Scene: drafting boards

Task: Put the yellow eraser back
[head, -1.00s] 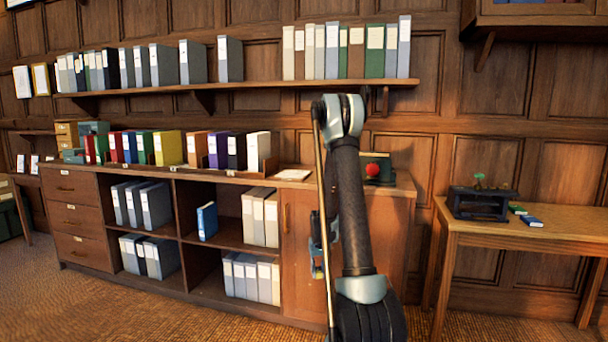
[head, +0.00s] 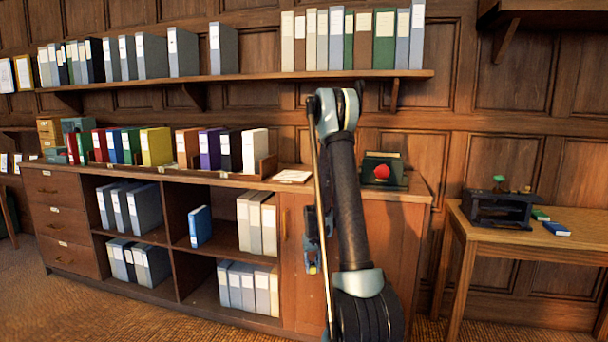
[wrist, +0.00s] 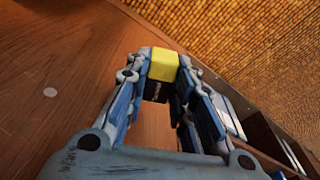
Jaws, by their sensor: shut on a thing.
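The yellow eraser (wrist: 163,65) is between the fingertips of my gripper (wrist: 160,82) in the wrist view. It has a yellow end and a dark band with small lettering. My gripper is shut on it. In the head view my gripper (head: 313,250) hangs down in front of the wooden cabinet door, partly hidden behind my arm. A small bit of yellow shows at its lower end.
A long wooden cabinet (head: 225,178) holds binders on top and in open compartments. A red round thing (head: 382,172) stands at its right end. A side table (head: 515,238) at right bears a dark stand (head: 498,208) and two small blocks, green and blue. Carpet lies in front.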

